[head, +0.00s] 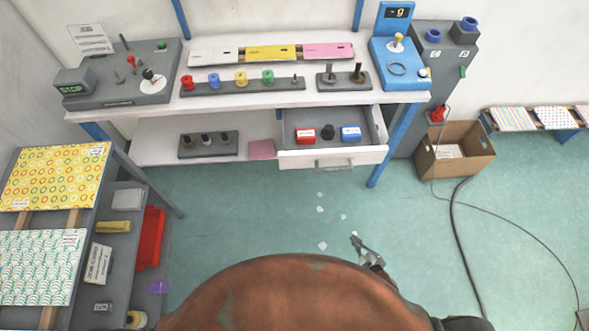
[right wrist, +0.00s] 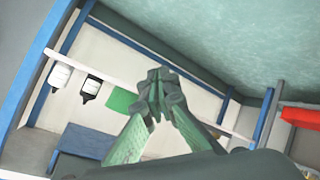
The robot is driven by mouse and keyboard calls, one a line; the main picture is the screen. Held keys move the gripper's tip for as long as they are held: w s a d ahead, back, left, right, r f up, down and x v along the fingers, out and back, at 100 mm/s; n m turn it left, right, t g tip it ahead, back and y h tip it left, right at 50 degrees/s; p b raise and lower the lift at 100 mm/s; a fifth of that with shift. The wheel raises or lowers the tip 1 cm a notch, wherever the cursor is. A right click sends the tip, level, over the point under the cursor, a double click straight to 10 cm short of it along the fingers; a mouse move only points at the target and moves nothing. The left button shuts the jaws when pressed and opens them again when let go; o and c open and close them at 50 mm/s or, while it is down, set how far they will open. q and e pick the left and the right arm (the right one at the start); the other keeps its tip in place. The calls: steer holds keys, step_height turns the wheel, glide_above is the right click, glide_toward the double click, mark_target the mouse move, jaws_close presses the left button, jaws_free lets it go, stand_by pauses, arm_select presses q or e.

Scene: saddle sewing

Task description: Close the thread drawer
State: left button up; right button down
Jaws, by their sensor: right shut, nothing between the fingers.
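The thread drawer (head: 332,158) sits under the right part of the white workbench and is pulled out. It has a white front with a grey handle (head: 334,165). Inside are a red box (head: 306,136), a black knobbed item (head: 328,131) and a blue box (head: 351,134). My right gripper (head: 355,237) is over the floor, nearer to me than the drawer front and apart from it. Its fingers show shut and empty in the right wrist view (right wrist: 157,82). I cannot clearly make out the drawer in that view. My left gripper is not in view.
The workbench (head: 240,101) holds a spool rack (head: 243,85) and a blue machine (head: 398,62). A cardboard box (head: 454,152) stands on the floor right of the drawer, with a cable (head: 455,225) nearby. A shelf (head: 75,218) stands at the left. Floor before the drawer is mostly clear, with small white scraps (head: 321,209).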

steer(key=w+a+r+n+t+y, duration=0.1)
steer(key=w+a+r+n+y, duration=0.2)
steer(key=r, duration=0.6)
steer(key=w+a+r+n+t+y, duration=0.1)
steer(key=w+a+r+n+t, duration=0.15)
steer(key=w+a+r, duration=0.4)
steer(key=s+a+r+n+g+y, duration=0.1)
steer(key=s+a+r+n+y, duration=0.25)
steer(key=r, duration=0.55)
steer(key=a+r+n+g+y, duration=0.1)
steer(key=a+r+n+y, duration=0.2)
steer(key=a+r+n, duration=0.5)
steer(key=shift+m, duration=0.5)
steer(key=w+a, duration=0.1)
steer(key=w, duration=0.2)
steer(key=w+a+r+b, duration=0.1)
steer(key=w, duration=0.2)
steer(key=w+a, duration=0.2)
steer(key=w, duration=0.1)
steer(key=shift+w+r+b, duration=0.25)
steer(key=shift+w+b, duration=0.1)
steer(key=shift+w, duration=0.05)
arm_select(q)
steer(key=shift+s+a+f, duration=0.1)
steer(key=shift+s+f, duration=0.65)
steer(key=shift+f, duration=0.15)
arm_select(e)
steer(key=shift+w, duration=0.5)
